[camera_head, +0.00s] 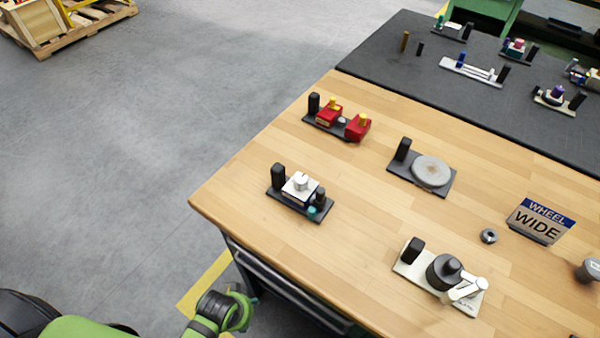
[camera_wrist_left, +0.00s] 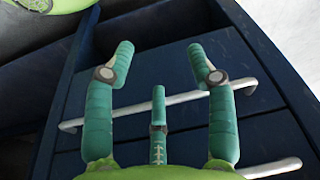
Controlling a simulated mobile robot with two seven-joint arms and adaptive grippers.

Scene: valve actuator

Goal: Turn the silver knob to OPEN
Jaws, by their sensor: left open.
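The silver knob (camera_head: 301,182) stands upright on a small white-topped block on a dark base plate (camera_head: 288,201), near the left corner of the wooden table. A black post stands at the plate's left end, with a dark piece and a teal piece at its right end. Any OPEN marking is too small to read. My left arm comes in at the bottom of the head view, below and apart from the table's front edge. In the left wrist view, my left gripper (camera_wrist_left: 160,62) has its green fingers spread and empty, facing dark blue drawers. My right gripper is not in view.
The wooden table (camera_head: 375,230) also holds a red two-block device (camera_head: 344,122), a grey disc on a plate (camera_head: 432,170), a black-and-white lever device (camera_head: 447,272) and a WIDE sign (camera_head: 537,222). Drawers with pale handles (camera_wrist_left: 160,107) are under the table. Grey floor lies left.

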